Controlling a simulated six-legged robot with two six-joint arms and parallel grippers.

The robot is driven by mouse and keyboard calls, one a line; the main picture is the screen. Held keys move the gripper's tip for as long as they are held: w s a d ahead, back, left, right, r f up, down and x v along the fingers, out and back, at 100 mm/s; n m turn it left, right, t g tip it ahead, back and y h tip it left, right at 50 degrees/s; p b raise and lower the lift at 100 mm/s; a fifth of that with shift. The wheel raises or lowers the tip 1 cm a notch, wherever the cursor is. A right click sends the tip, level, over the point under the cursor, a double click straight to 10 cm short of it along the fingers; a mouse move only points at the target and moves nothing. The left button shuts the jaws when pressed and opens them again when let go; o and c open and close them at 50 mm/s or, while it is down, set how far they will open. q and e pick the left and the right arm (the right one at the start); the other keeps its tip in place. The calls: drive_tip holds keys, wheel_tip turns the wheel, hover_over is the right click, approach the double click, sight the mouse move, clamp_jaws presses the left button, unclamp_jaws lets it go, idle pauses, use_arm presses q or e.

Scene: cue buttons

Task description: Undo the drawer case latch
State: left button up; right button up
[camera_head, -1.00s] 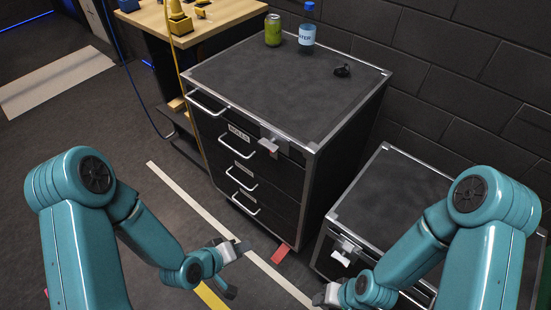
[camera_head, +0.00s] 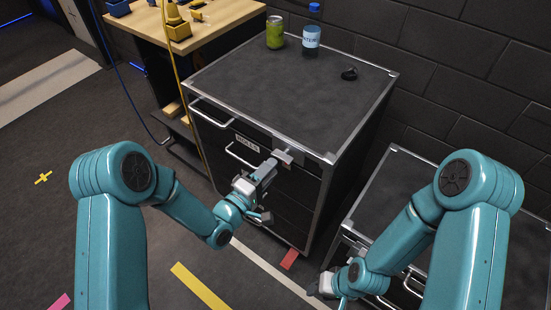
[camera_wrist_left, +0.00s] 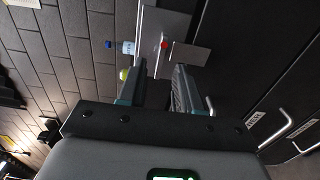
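The drawer case (camera_head: 270,92) is a dark cabinet with metal edges and white handles, standing ahead of me. Its latch (camera_head: 289,157) is a small grey metal piece on the upper right of the front. In the left wrist view the latch (camera_wrist_left: 178,22) shows as a grey plate with a red spot, just beyond the fingertips. My left gripper (camera_head: 268,170) is at the latch; it also shows in the left wrist view (camera_wrist_left: 161,70) with its fingers apart and nothing clearly between them. Contact cannot be told. My right gripper (camera_head: 322,289) is low by the second case, its fingers unclear.
A green can (camera_head: 275,32), a water bottle (camera_head: 311,38) and a small black object (camera_head: 349,73) stand on the case. A lower dark case (camera_head: 395,185) is at the right. A wooden workbench (camera_head: 200,25) is at the back left. The left floor is open.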

sight(279, 159)
use_arm(q)
drive_tip(key=x, duration=0.3)
drive_tip(key=shift+w+d, duration=0.1)
drive_tip(key=shift+w, duration=0.05)
drive_tip(key=shift+w+d, duration=0.15)
clamp_jaws()
drive_tip(key=shift+m+b, duration=9)
drive_tip(key=shift+b, duration=4.2)
